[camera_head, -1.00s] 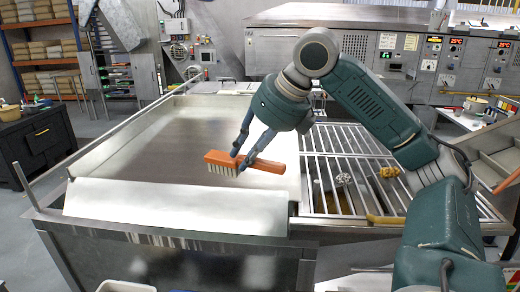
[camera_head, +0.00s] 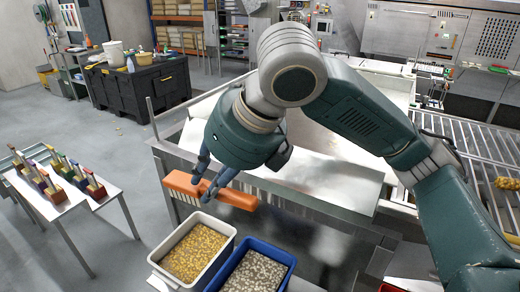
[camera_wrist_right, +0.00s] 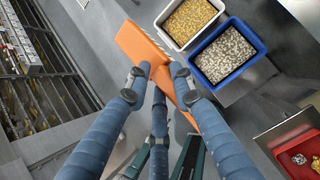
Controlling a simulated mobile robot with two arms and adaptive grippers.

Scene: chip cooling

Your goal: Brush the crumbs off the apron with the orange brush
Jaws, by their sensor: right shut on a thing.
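The orange brush (camera_head: 238,199) is in my right gripper (camera_head: 206,190), whose blue fingers are shut around its middle. Its pale bristles hang below the orange back. The brush is in front of the metal apron (camera_head: 335,182), the bright sloped sheet along the front of the steel table. In the right wrist view the brush (camera_wrist_right: 140,46) lies across the fingertips (camera_wrist_right: 160,75), and the fingers hide its middle. My right arm covers part of the apron and table. I cannot make out crumbs on the apron. My left gripper is not in view.
A white bin (camera_head: 162,267) of yellow bits and a blue bin (camera_head: 286,257) of grey bits stand just below the brush. A white bench (camera_head: 60,205) with several coloured blocks is at the left. A black chest (camera_head: 140,90) stands behind, with open floor between.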

